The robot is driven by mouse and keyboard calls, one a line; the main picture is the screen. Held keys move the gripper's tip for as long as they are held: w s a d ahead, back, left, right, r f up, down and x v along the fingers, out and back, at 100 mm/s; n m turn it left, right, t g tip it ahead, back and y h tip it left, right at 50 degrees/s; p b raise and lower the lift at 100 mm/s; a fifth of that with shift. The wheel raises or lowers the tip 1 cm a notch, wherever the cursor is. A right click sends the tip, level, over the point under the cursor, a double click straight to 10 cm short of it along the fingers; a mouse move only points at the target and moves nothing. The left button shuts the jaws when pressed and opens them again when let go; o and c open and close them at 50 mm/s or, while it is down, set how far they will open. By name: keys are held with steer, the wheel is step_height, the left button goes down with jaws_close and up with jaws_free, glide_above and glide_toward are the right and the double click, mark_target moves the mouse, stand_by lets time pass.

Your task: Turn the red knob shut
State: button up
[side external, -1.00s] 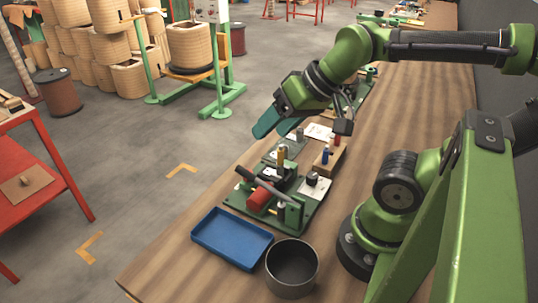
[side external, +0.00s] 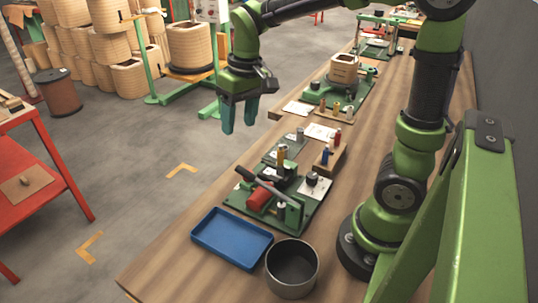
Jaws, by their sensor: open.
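A red cylinder-shaped knob (side external: 260,197) sits on the green fixture (side external: 296,221) near the front of the wooden bench. A dark lever lies slanted just above and behind it. The angle of the knob is too small to read. My gripper (side external: 240,128) hangs with its teal fingers pointing down, apart and empty. It is above and beyond the fixture, over the bench's left edge in the picture, and touches nothing.
A blue tray (side external: 232,240) and a dark round bowl (side external: 292,269) stand in front of the fixture. A wooden block with small coloured pegs (side external: 328,156) stands behind it. A wound coil (side external: 344,68) sits on another green fixture farther back.

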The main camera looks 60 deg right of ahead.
steer(key=shift+w+d+f+n+g+h, duration=0.65)
steer(key=shift+w+d+n+g, duration=0.7)
steer(key=shift+w+g, duration=2.05)
steer(key=shift+t, duration=0.4)
steer(key=x, duration=1.6)
steer(key=shift+w+a+f, duration=0.1)
steer(key=shift+w+f, duration=0.25)
steer(key=shift+f, duration=0.05)
steer(key=shift+c, duration=0.3)
jaws_close()
